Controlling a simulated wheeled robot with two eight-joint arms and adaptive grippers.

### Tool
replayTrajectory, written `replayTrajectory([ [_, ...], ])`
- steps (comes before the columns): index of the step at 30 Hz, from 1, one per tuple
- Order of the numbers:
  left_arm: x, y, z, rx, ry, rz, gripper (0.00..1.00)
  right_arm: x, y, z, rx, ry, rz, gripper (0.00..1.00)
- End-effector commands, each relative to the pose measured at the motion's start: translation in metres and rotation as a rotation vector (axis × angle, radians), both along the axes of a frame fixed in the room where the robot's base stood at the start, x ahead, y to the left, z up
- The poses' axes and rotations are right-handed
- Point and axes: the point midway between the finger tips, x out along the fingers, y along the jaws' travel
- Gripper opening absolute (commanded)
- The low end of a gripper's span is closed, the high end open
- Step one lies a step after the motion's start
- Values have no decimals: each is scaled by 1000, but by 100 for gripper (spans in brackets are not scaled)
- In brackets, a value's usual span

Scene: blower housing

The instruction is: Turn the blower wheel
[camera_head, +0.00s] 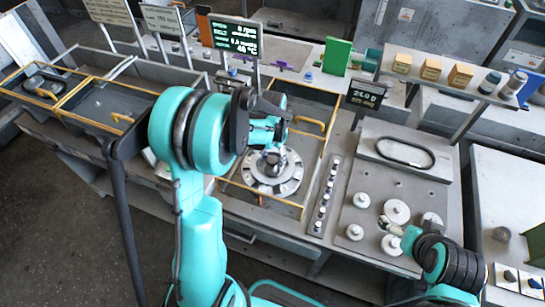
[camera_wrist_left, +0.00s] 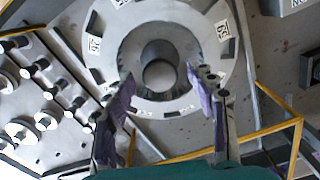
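The blower wheel is a pale grey disc (camera_head: 258,184) with dark slots and small number labels around its rim. It lies inside the yellow-edged housing bay in the head view. In the left wrist view the blower wheel (camera_wrist_left: 131,15) has a round hub (camera_wrist_left: 160,75) at its centre. My left gripper (camera_head: 274,157) is over the wheel's middle. In the left wrist view its two purple-padded fingers (camera_wrist_left: 162,80) are spread, one on each side of the hub, with gaps. I cannot tell their height against it. My right gripper (camera_head: 391,228) is low over the round-parts panel, its fingers too small to read.
A display (camera_head: 234,36) reads 0 rpm. Right of the bay are a strip of small pegs (camera_head: 325,196) and a panel with several white round parts (camera_head: 354,232). A raised shelf (camera_head: 420,80) holds wooden blocks. Yellow-edged bins (camera_head: 100,102) stand left.

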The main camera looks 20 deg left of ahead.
Motion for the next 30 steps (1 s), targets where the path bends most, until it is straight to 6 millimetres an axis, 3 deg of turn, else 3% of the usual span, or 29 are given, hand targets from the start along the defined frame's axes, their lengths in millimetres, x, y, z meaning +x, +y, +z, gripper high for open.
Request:
replayTrajectory([
  [1, 0, 0, 0, 0, 0, 0, 46, 0, 0, 0, 0, 0, 0, 100],
  [6, 0, 0, 0, 0, 0, 0, 1, 0, 0, 0, 0, 0, 0, 100],
  [7, 0, 0, 0, 0, 0, 0, 0, 0, 0, 0, 0, 0, 0, 100],
  [11, 0, 0, 0, 0, 0, -13, 0, 0, 0, -1, 0, 0, 0, 100],
  [21, 0, 0, 0, 0, 0, -258, 0, 0, 0, -11, 0, 0, 0, 100],
  [29, 0, 0, 0, 0, 1, -263, 0, 0, 0, -10, 0, 0, 0, 100],
  [30, 0, 0, 0, 0, 1, -263, 43, 0, 0, -10, 0, 0, 0, 100],
])
